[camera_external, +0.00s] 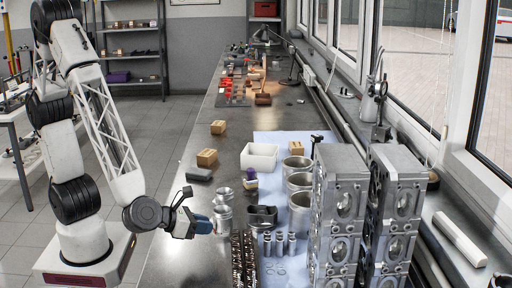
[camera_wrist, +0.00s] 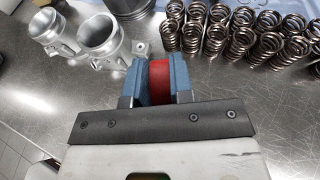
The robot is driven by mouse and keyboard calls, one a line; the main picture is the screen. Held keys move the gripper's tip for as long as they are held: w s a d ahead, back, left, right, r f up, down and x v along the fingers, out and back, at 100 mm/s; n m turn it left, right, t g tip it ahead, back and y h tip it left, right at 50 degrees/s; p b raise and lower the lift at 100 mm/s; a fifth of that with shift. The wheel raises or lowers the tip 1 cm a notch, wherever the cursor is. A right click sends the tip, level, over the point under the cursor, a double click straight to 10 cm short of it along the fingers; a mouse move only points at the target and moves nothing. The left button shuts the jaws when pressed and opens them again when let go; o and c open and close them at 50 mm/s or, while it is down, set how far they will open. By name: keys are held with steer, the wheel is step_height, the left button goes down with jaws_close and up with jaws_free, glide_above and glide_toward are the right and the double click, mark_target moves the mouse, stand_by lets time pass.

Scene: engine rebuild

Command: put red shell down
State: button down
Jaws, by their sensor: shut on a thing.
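The red shell (camera_wrist: 159,80) shows in the wrist view as a narrow curved red piece between the two blue fingers of my gripper (camera_wrist: 159,82). My gripper is shut on it. Metal bench surface shows around the fingers; I cannot tell how high above it the shell is. In the external view my gripper (camera_external: 206,224) is at the left edge of the bench, and the red shell cannot be made out there.
Rows of coil springs (camera_wrist: 215,35) stand to the right. In the external view, a white bin (camera_external: 259,157), cylinder liners (camera_external: 299,205) and engine blocks (camera_external: 340,200) stand farther right.

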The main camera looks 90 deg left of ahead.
mark_target(203, 250)
steer(key=shift+s+d+f, duration=0.1)
steer(key=shift+s, duration=0.2)
steer(key=shift+f, duration=0.15)
steer(key=shift+f, duration=2.35)
steer(key=shift+f, duration=0.2)
steer(key=c, duration=1)
jaws_free()
steer(key=shift+r, duration=0.1)
steer(key=shift+r, duration=0.1)
steer(key=shift+v, duration=6.05)
steer(key=shift+r, duration=0.1)
